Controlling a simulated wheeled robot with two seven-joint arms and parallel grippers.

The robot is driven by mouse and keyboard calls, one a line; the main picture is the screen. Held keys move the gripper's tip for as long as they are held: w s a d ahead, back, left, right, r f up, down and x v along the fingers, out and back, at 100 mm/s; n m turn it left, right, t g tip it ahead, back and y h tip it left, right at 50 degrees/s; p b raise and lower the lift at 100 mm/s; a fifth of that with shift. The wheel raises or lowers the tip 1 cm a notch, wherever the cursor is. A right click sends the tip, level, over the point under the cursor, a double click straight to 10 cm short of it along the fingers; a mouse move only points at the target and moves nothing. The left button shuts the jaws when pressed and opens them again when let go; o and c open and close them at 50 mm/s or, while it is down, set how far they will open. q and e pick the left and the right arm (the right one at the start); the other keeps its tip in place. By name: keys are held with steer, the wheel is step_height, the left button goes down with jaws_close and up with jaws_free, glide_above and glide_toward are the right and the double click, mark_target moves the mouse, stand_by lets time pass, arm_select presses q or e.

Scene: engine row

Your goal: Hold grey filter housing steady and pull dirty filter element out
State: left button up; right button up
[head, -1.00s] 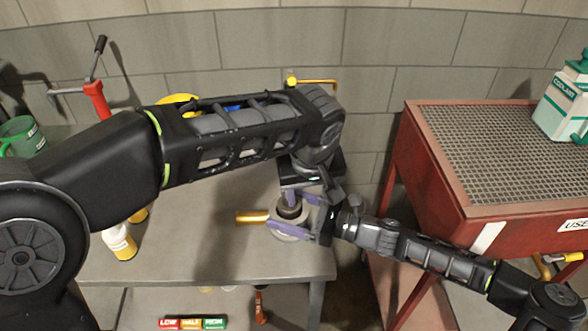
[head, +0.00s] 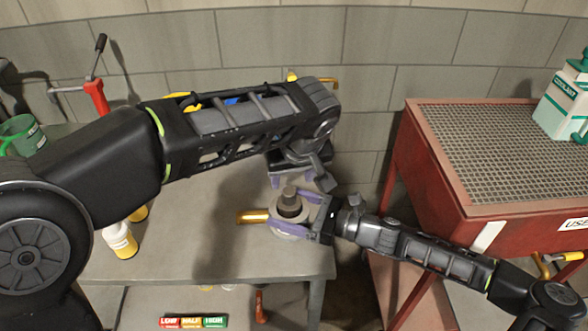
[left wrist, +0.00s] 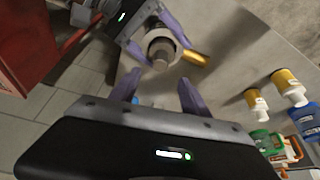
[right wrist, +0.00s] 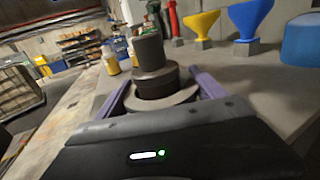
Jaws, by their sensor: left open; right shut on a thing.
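The grey filter housing (head: 284,233) stands on the bench near its right edge; it also shows in the right wrist view (right wrist: 160,106). The dark filter element (head: 290,202) stands upright in the housing's middle, its narrower top sticking up clear in the right wrist view (right wrist: 149,50). How deep it sits is hidden. My right gripper (head: 297,215) is shut on the housing, its purple fingers on either side. My left gripper (head: 306,180) is open and empty, behind and above the element. In the left wrist view the element (left wrist: 160,60) lies beyond the open fingertips (left wrist: 158,88), apart from them.
A gold cylinder (head: 252,216) lies left of the housing. White-and-yellow bottles (head: 120,241) stand further left on the bench (head: 190,262). A red grate-topped cart (head: 440,180) stands at the right, beyond a gap. Yellow (right wrist: 203,22) and blue (right wrist: 250,15) funnels stand behind.

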mark_target(289, 190)
arm_select(q)
steer(key=x, duration=0.8)
steer(key=shift+w+f, duration=0.1)
steer(key=shift+f, duration=0.2)
steer(key=shift+c, duration=0.3)
jaws_close()
stand_by(0.4)
